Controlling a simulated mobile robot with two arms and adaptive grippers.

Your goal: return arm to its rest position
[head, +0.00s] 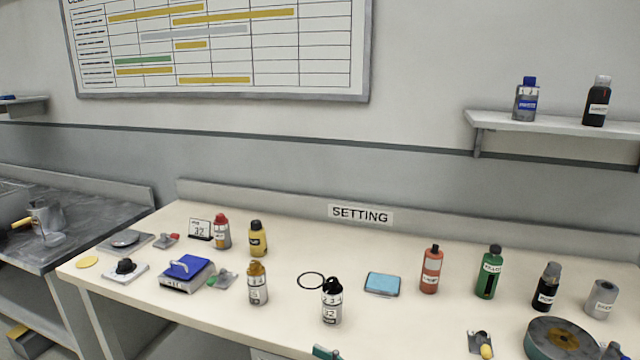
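Neither of my arms or grippers can be made out in the head view. The pale bench (200,320) labelled SETTING stands in front of me. A black ring (311,281) lies flat on the bench just behind a black-capped bottle (332,303). A small teal piece (326,352) is cut off by the bottom edge, and I cannot tell what it is.
Several bottles stand on the bench, including a red one (431,270) and a green one (488,273). A blue-topped device (187,270) is at left, a blue pad (382,284) mid-bench, a round dark disc (562,342) at front right. A shelf (560,125) juts out above.

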